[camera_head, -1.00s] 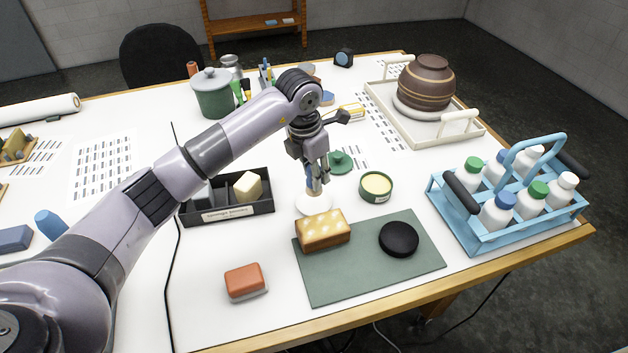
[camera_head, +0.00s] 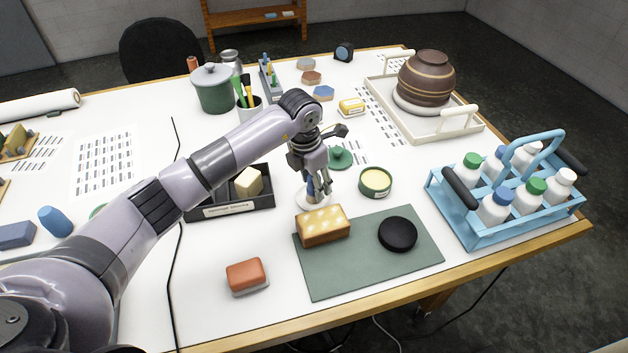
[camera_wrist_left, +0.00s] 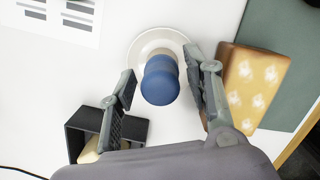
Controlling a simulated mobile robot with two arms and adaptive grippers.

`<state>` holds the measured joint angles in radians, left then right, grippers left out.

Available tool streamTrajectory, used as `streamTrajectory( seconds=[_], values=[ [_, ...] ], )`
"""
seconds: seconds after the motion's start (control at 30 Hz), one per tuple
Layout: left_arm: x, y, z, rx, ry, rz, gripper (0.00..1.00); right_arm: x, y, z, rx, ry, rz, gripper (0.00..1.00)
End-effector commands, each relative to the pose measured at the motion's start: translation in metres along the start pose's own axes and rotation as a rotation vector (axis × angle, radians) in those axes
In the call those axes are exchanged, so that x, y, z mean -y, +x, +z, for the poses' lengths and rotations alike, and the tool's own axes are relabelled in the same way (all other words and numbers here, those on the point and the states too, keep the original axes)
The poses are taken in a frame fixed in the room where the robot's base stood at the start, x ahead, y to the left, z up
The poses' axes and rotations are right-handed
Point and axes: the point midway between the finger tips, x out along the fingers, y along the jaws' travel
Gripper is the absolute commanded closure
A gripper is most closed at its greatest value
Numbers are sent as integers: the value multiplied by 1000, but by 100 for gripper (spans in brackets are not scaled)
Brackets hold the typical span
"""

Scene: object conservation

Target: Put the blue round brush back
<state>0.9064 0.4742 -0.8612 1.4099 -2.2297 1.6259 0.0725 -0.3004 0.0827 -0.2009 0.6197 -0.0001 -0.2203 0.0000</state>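The blue round brush (camera_wrist_left: 160,82) stands upright on a round white dish (camera_wrist_left: 140,45) in the left wrist view. My left gripper (camera_wrist_left: 163,70) is open, with one finger on each side of the brush and gaps visible beside its blue top. In the head view, my left gripper (camera_head: 319,188) points down over the white dish (camera_head: 312,201), and its fingers mostly hide the brush. My right gripper is not in view.
A yellow-spotted sponge block (camera_head: 323,225) sits close to the right of the gripper on a green mat (camera_head: 340,281). A dark tray (camera_head: 240,206) is close on the left. A green tin (camera_head: 375,182), black puck (camera_head: 397,234) and blue bottle caddy (camera_head: 480,238) stand further right.

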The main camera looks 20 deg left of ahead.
Motion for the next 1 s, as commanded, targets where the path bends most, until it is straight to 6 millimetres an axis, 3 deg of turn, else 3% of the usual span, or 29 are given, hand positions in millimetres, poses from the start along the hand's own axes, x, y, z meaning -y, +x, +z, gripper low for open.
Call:
streamTrajectory(
  seconds=[0.43,0.8,1.0],
  values=[
    [-1,-9,1,3,0,1,51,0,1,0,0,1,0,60],
    [-1,-84,1,5,1,3,51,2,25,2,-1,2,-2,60],
    [-1,-113,1,2,0,1,51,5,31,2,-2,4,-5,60]
  ],
)
